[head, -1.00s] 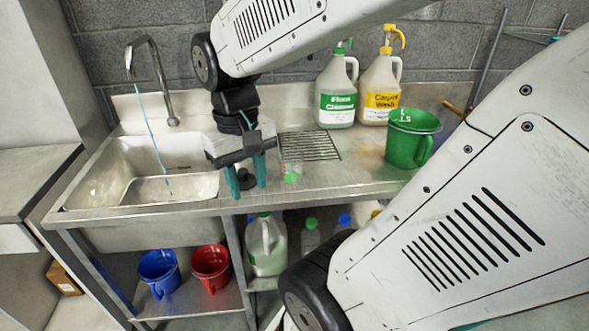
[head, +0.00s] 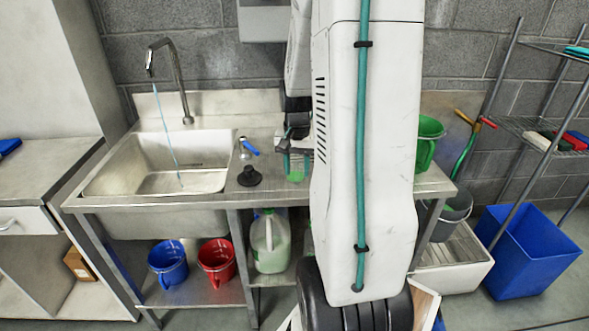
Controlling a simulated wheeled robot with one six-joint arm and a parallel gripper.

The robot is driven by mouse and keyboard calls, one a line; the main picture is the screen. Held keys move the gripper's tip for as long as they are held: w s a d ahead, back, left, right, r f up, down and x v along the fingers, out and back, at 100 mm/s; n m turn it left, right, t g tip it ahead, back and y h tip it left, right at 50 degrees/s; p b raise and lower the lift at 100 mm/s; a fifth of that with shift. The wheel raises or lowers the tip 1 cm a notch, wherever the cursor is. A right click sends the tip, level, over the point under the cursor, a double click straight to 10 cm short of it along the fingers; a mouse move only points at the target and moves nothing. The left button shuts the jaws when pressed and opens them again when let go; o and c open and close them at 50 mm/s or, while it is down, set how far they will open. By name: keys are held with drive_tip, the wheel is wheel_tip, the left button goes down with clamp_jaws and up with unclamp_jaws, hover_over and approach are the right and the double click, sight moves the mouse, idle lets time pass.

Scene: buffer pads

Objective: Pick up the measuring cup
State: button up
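A small clear cup with green in it, which looks like the measuring cup (head: 296,177), stands on the steel counter (head: 225,196) to the right of the sink. My gripper (head: 296,165) is right at the cup, with its teal fingers pointing down around or just in front of it. My own arm hides the gripper's right side, so I cannot tell whether the fingers touch the cup or are closed on it.
A black stopper-like piece (head: 249,177) and a blue-handled tool (head: 249,146) lie left of my gripper. The sink (head: 160,165) has running water. Blue (head: 168,262) and red (head: 216,260) buckets sit on the lower shelf.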

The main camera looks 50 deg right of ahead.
wheel_tip(320, 180, down, 4)
drive_tip(key=shift+f, duration=0.2)
clamp_jaws()
drive_tip(key=shift+r, duration=0.2)
